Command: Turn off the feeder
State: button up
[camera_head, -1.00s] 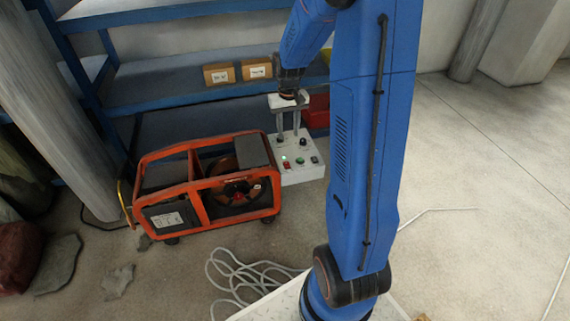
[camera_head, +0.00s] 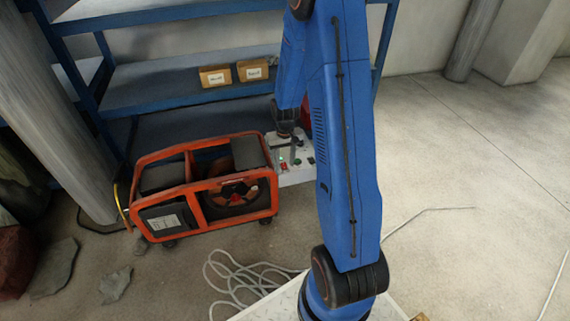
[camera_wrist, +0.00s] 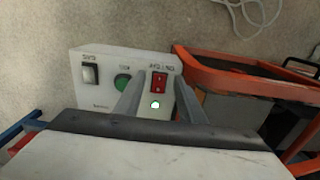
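A white control box (camera_head: 295,178) stands beside the orange-framed machine; the frames do not tell which of them is the feeder. In the wrist view its panel (camera_wrist: 108,62) shows a red rocker switch (camera_wrist: 159,84), a green button (camera_wrist: 124,84), a black switch (camera_wrist: 90,73) and a small light (camera_wrist: 155,105) that glows whitish green. My gripper (camera_wrist: 158,82) is open and empty, with its two fingers apart on either side of the red switch in that view. In the head view my gripper (camera_head: 291,146) is just over the box; contact cannot be told.
The orange-framed machine (camera_head: 203,213) sits directly left of the box. Blue shelves (camera_head: 165,88) with two small cartons (camera_head: 214,76) stand behind. A pale cable (camera_head: 240,275) lies coiled on the floor in front. The floor on the right (camera_head: 480,170) is open.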

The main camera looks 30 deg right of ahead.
jog(key=shift+f, duration=0.6)
jog(key=shift+c, duration=0.6)
